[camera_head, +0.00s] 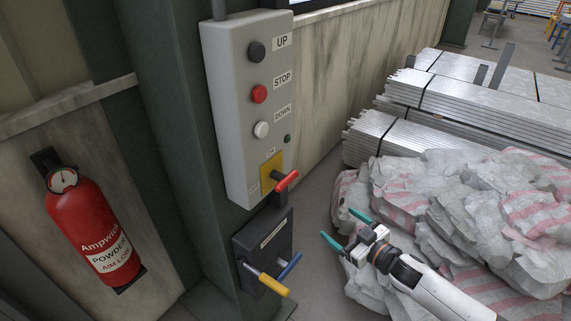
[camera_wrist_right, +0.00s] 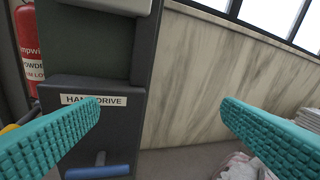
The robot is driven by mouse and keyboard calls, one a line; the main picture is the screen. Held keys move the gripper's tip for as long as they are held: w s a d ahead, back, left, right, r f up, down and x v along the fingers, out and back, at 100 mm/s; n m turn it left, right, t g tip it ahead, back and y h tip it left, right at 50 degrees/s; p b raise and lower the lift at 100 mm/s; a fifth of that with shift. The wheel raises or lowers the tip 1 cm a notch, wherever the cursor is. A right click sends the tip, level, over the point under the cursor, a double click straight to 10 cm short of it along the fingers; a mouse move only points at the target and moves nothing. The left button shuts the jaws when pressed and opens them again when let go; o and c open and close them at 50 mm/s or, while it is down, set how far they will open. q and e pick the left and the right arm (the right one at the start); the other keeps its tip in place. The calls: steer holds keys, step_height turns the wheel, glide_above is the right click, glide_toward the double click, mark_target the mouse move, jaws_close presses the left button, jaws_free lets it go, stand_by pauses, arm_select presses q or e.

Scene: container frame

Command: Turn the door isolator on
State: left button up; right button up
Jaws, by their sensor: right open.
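The door isolator is a red-handled rotary switch (camera_head: 287,181) on a yellow plate (camera_head: 270,172) at the bottom of the grey control box (camera_head: 235,110) in the head view. ON and OFF labels sit beside the plate, and the handle sticks out to the right. My right gripper (camera_head: 345,228) has teal fingers and is open and empty, to the right of and below the red handle, apart from it. In the right wrist view the open fingers (camera_wrist_right: 160,125) frame the wall and the HAND DRIVE box's edge. The red handle is not visible there. My left gripper is not in view.
Below the control box is a dark HAND DRIVE box (camera_head: 264,250) with yellow (camera_head: 272,285) and blue (camera_head: 289,266) handles. A red fire extinguisher (camera_head: 92,228) hangs at left. Crumpled sacks (camera_head: 450,205) and stacked metal bars (camera_head: 470,105) fill the right side.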

mark_target(285, 177)
steer(key=s+a+r+n+g+y+p, duration=0.1)
steer(key=s+a+r+n+y, duration=0.15)
steer(key=r, duration=0.45)
steer(key=s+a+r+n+g+y+p, duration=0.1)
steer(key=s+a+r+y, duration=0.15)
steer(key=r, duration=0.55)
arm_select(q)
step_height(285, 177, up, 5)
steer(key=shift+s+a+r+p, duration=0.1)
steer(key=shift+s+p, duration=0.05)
steer(key=shift+p, duration=0.8)
arm_select(e)
steer(key=x, duration=0.8)
steer(key=f+x, duration=0.1)
steer(key=x, duration=0.3)
steer(key=shift+a+f, duration=0.1)
steer(key=shift+a, duration=0.1)
steer(key=c, duration=1)
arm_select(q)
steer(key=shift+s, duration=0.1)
